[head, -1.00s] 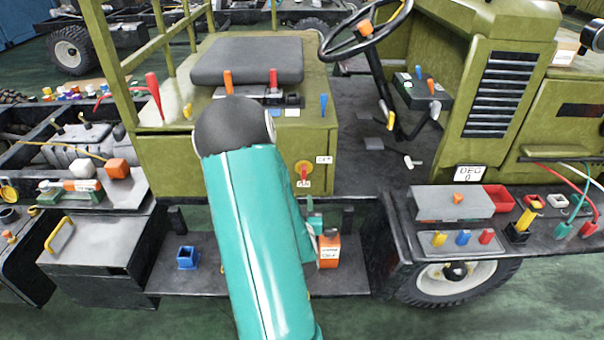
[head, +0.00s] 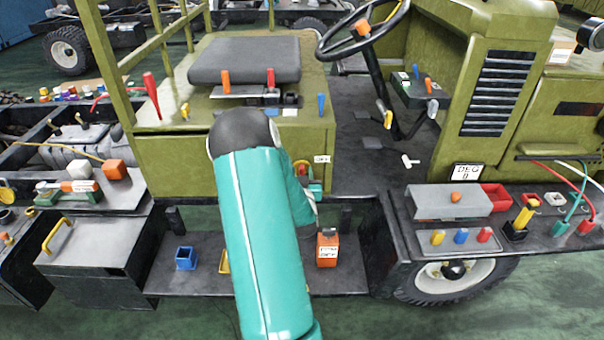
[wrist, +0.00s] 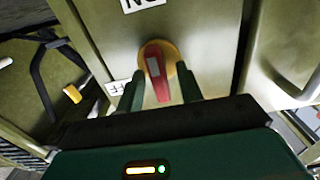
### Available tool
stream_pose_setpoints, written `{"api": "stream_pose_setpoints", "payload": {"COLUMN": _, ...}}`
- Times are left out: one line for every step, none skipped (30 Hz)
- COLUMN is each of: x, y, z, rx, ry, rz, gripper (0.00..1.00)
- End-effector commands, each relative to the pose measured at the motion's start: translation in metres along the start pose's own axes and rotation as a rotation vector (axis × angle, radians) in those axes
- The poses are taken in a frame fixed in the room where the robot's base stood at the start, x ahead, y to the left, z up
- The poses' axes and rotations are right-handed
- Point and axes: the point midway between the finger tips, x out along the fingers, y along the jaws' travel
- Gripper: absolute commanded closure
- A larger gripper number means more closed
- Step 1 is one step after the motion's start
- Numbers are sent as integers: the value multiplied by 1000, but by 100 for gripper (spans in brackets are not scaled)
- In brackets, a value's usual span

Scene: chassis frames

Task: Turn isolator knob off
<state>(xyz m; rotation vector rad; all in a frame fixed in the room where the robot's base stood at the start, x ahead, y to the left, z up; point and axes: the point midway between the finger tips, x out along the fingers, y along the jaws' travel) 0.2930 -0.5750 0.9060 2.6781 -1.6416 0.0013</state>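The isolator knob is a red handle (wrist: 154,72) on a yellow round base (wrist: 172,57), on the olive-green box front under the seat. In the wrist view, which looks upside down, the handle runs roughly up and down the picture. An upside-down "ON" label (wrist: 141,4) is at the top edge, and a small white label (wrist: 115,88) is at the left. My gripper (wrist: 161,72) is open, one dark green finger each side of the handle, with visible gaps; contact is not seen. In the head view my teal arm mostly hides the knob; the white label (head: 322,159) shows beside it.
A black seat (head: 245,60) and small levers stand above the box. The steering wheel (head: 362,28) is to the right. An orange box (head: 327,250) and a blue holder (head: 186,258) stand on the lower step. A yellow-tipped lever (wrist: 72,94) shows in the wrist view.

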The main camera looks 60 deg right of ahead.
Motion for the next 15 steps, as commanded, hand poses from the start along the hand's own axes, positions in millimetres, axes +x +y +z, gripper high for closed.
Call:
{"api": "stream_pose_setpoints", "payload": {"x": 3, "y": 0, "z": 0, "rx": 0, "ry": -1, "rz": 0, "gripper": 64}}
{"api": "stream_pose_setpoints", "payload": {"x": 4, "y": 0, "z": 0, "rx": 0, "ry": -1, "rz": 0, "gripper": 64}}
{"api": "stream_pose_setpoints", "payload": {"x": 5, "y": 0, "z": 0, "rx": 0, "ry": -1, "rz": 0, "gripper": 64}}
{"api": "stream_pose_setpoints", "payload": {"x": 5, "y": 0, "z": 0, "rx": 0, "ry": -1, "rz": 0, "gripper": 64}}
{"api": "stream_pose_setpoints", "payload": {"x": 5, "y": 0, "z": 0, "rx": 0, "ry": -1, "rz": 0, "gripper": 64}}
{"api": "stream_pose_setpoints", "payload": {"x": 5, "y": 0, "z": 0, "rx": 0, "ry": -1, "rz": 0, "gripper": 64}}
{"api": "stream_pose_setpoints", "payload": {"x": 5, "y": 0, "z": 0, "rx": 0, "ry": -1, "rz": 0, "gripper": 64}}
{"api": "stream_pose_setpoints", "payload": {"x": 5, "y": 0, "z": 0, "rx": 0, "ry": -1, "rz": 0, "gripper": 64}}
{"api": "stream_pose_setpoints", "payload": {"x": 5, "y": 0, "z": 0, "rx": 0, "ry": -1, "rz": 0, "gripper": 64}}
{"api": "stream_pose_setpoints", "payload": {"x": 5, "y": 0, "z": 0, "rx": 0, "ry": -1, "rz": 0, "gripper": 66}}
{"api": "stream_pose_setpoints", "payload": {"x": 5, "y": 0, "z": 0, "rx": 0, "ry": -1, "rz": 0, "gripper": 72}}
{"api": "stream_pose_setpoints", "payload": {"x": 5, "y": 0, "z": 0, "rx": 0, "ry": -1, "rz": 0, "gripper": 79}}
{"api": "stream_pose_setpoints", "payload": {"x": 5, "y": 0, "z": 0, "rx": 0, "ry": -1, "rz": 0, "gripper": 85}}
{"api": "stream_pose_setpoints", "payload": {"x": 5, "y": 0, "z": 0, "rx": 0, "ry": -1, "rz": 0, "gripper": 91}}
{"api": "stream_pose_setpoints", "payload": {"x": 5, "y": 0, "z": 0, "rx": 0, "ry": -1, "rz": 0, "gripper": 99}}
